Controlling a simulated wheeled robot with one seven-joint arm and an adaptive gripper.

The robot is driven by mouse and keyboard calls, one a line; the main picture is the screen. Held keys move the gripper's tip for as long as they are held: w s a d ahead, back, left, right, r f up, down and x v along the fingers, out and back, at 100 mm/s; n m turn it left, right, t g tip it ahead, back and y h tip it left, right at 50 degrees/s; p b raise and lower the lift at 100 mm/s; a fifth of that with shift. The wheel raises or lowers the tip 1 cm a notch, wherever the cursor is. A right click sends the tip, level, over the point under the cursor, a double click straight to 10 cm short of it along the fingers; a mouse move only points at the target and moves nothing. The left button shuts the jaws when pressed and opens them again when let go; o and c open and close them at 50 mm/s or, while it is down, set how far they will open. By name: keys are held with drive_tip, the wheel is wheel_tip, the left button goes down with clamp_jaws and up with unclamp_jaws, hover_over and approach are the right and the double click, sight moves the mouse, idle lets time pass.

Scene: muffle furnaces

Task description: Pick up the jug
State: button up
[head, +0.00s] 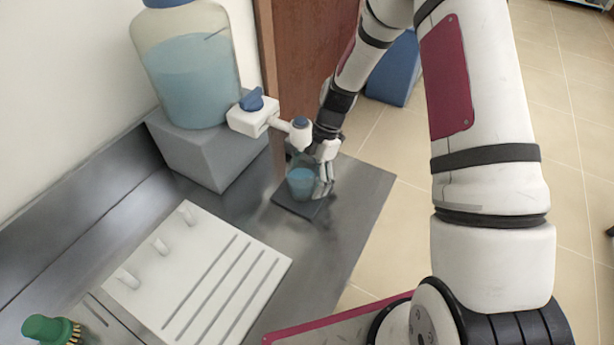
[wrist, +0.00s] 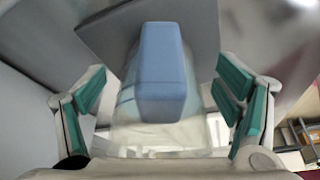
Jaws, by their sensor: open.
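The jug (head: 301,184) is a small clear vessel with blue in it. It stands upright on a dark square pad (head: 291,207) under the tap of a large tank. My gripper (head: 322,172) is open at the jug's right side in the head view and hides part of it. In the wrist view the green-padded fingers of my gripper (wrist: 163,98) stand apart, left and right of the translucent jug body (wrist: 128,135). A blue block-like part (wrist: 161,75) lies between them; I cannot tell whether it is the jug's handle. Gaps show beside both fingers.
The tap (head: 262,119), with blue caps, reaches out close above the jug and my gripper. The tank (head: 188,75) stands on a grey block (head: 205,150). A white rack (head: 200,275) with pegs and a green-capped item (head: 52,330) lie nearer on the metal counter (head: 352,205).

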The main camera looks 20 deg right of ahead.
drive_tip(key=shift+r, duration=0.1)
drive_tip(key=c, duration=1.6)
